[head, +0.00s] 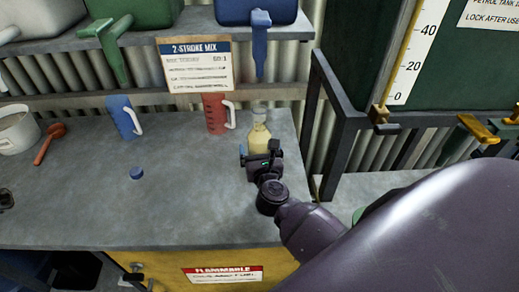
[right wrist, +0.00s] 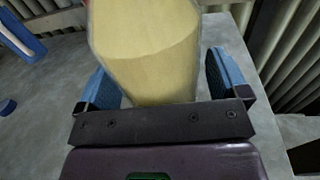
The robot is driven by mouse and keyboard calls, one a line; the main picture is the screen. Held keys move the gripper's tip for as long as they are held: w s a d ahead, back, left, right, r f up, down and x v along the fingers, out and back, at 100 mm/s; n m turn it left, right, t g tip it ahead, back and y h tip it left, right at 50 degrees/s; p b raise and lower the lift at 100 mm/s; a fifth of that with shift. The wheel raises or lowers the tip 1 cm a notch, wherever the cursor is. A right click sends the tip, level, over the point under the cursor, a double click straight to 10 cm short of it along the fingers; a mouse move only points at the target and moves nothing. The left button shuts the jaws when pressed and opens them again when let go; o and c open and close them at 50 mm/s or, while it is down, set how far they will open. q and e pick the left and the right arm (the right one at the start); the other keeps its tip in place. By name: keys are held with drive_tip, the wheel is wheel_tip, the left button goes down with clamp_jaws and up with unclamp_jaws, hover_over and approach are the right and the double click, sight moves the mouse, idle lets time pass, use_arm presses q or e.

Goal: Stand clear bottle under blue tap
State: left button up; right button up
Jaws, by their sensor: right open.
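The clear bottle (head: 259,137), holding pale yellow liquid, stands upright on the bench. The blue tap (head: 260,45) hangs from a blue tank (head: 235,10) above; in the picture the bottle appears below it, but I cannot tell whether they line up in depth. My right gripper (head: 262,157) is at the bottle's near side. In the right wrist view, its open blue-padded fingers (right wrist: 166,78) lie on either side of the bottle (right wrist: 150,50), with gaps visible beside it. My left gripper is not in view.
A red jug (head: 214,114) stands left of the bottle, and a blue jug (head: 122,117) farther left. A blue cap (head: 136,173) lies on the bench (head: 195,190). A red scoop (head: 47,144) and a white tub (head: 17,131) are at left. A dark metal frame (head: 340,110) stands to the right.

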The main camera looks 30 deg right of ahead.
drive_tip(key=shift+r, duration=0.1)
drive_tip(key=b+v, duration=0.1)
drive_tip(key=v, duration=1.1)
drive_tip(key=shift+b, duration=0.3)
